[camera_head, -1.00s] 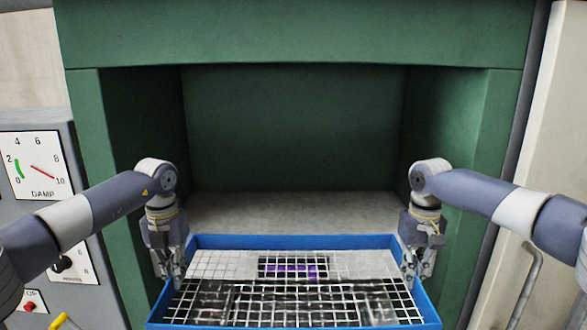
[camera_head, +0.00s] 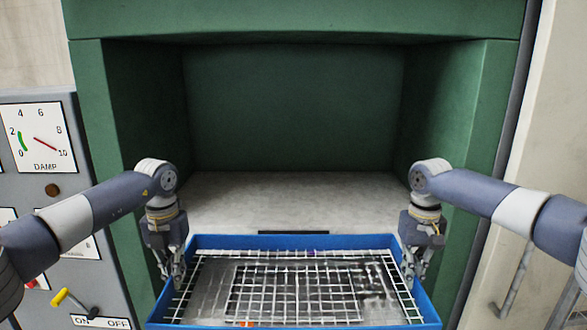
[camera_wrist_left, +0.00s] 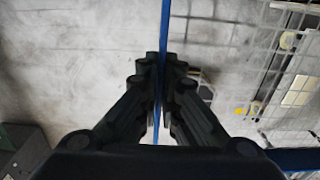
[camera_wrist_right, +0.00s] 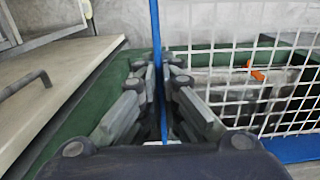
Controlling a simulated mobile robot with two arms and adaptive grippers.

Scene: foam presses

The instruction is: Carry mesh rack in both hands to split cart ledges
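The mesh rack, a blue frame (camera_head: 290,241) with a white wire grid, is held level in front of me in the head view. My left gripper (camera_head: 172,274) is on its left rim; in the left wrist view its fingers (camera_wrist_left: 160,95) are closed on the blue edge (camera_wrist_left: 165,30). My right gripper (camera_head: 415,274) is on the right rim; in the right wrist view its fingers (camera_wrist_right: 160,95) are closed on the blue edge (camera_wrist_right: 155,30). The rack looks empty, with the floor showing through its mesh. I cannot make out any cart ledges.
A green press (camera_head: 290,22) with an open, empty chamber (camera_head: 290,110) stands straight ahead. A grey panel with a DAMP dial (camera_head: 40,138) and a yellow-tipped lever (camera_head: 60,298) is at left. A pale door with a handle (camera_head: 512,285) is at right.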

